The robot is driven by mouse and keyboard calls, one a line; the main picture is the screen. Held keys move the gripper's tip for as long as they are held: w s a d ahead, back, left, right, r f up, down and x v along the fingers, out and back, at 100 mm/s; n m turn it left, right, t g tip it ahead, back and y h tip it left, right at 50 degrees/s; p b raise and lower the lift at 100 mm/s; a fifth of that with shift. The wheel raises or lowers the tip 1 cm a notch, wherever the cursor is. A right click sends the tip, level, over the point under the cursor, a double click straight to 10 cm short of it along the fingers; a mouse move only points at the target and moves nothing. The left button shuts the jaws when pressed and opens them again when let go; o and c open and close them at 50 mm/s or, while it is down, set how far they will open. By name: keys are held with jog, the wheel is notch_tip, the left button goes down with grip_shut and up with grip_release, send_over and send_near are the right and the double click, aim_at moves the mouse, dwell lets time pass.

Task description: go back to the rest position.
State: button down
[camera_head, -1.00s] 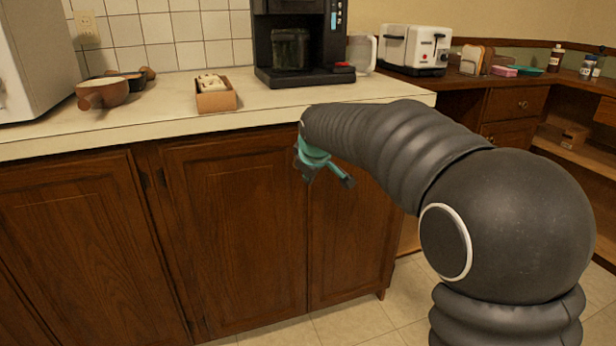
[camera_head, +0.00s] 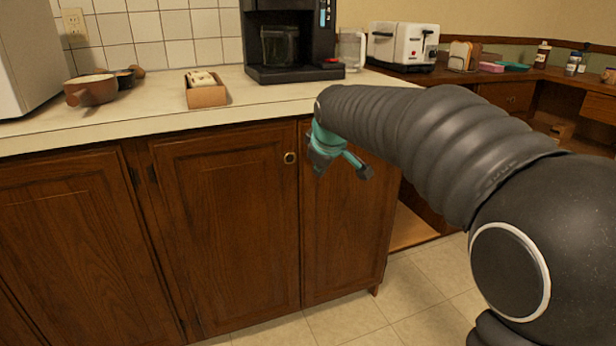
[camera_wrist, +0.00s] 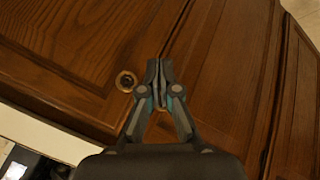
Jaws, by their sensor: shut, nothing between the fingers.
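My gripper (camera_head: 340,168) hangs below the counter's front edge, in front of the wooden cabinet doors in the head view. Its teal and grey fingers are partly seen from behind the arm. In the wrist view my gripper (camera_wrist: 159,68) is shut with its fingertips together and nothing between them. My dark ribbed arm reaches across the right half of the head view and hides part of the counter and cabinet.
The counter (camera_head: 140,115) holds a brown pot (camera_head: 92,92), a small box (camera_head: 206,95) and a black coffee maker (camera_head: 290,45). A white toaster (camera_head: 402,45) stands further right. A cabinet door knob (camera_head: 290,158) is left of my gripper; floor tiles show below.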

notch_tip(320, 180, up, 5)
jog(key=s+d, duration=0.2)
jog(key=d, duration=0.1)
jog(key=s+d+f+m+g, duration=0.25)
jog(key=s+f+m, duration=0.25)
jog(key=s+f, duration=0.3)
jog(key=s+d+f+m, duration=0.2)
jog(key=s+d, duration=0.2)
jog(key=s, duration=0.4)
jog(key=s+d+f+m+h, duration=0.1)
jog(key=s+d+m, duration=0.1)
jog(key=s+d, duration=0.3)
jog(key=s+d+f+m, duration=0.2)
jog(key=s+d, duration=0.2)
jog(key=s, duration=0.8)
jog(key=shift+s+d+f+m+t+h, duration=0.15)
jog(key=shift+d+f+m+t+h, duration=0.15)
jog(key=shift+m+t+h, duration=0.15)
jog(key=shift+a, duration=0.1)
